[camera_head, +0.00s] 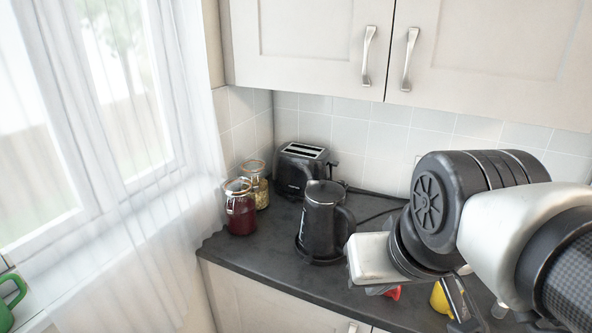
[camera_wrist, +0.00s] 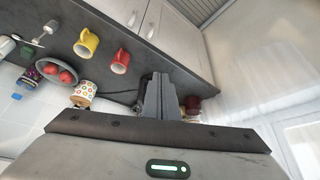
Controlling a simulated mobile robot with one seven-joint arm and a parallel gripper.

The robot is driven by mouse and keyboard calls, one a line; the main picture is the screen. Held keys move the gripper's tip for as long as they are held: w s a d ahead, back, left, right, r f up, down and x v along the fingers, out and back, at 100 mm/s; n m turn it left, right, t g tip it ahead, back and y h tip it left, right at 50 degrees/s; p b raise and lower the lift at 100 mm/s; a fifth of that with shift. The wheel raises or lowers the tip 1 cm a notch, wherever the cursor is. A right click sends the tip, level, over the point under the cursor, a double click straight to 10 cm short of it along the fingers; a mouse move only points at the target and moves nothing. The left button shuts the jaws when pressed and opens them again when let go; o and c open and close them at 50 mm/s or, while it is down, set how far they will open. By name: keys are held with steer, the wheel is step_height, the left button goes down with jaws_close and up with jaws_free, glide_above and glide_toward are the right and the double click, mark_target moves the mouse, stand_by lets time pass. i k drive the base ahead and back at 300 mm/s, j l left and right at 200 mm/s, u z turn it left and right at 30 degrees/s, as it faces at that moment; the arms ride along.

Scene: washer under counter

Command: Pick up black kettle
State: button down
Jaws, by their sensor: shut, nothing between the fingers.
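The black kettle (camera_head: 323,222) stands upright on the dark counter in the head view. Its spout and lid are at the top and its handle is on the right side. My gripper (camera_wrist: 166,78) is shut and empty in the wrist view. In the head view my arm is to the right of the kettle, over the counter, and apart from it. In the wrist view the fingers cover the middle of the scene. A dark shape shows beside them, but I cannot tell whether it is the kettle.
A black toaster (camera_head: 300,170) stands behind the kettle. A red-filled jar (camera_head: 240,208) and another jar (camera_head: 257,186) stand to its left. A red mug (camera_wrist: 120,62), a yellow mug (camera_wrist: 87,43), a fruit bowl (camera_wrist: 45,70) and a patterned canister (camera_wrist: 84,93) are farther along the counter. Cabinets (camera_head: 310,40) hang above.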

mark_target(323, 228)
steer(key=i+j+z, duration=0.15)
steer(key=j+z, duration=0.2)
steer(key=i+j+z, duration=0.15)
steer(key=j+z, duration=0.5)
steer(key=i+j, duration=0.05)
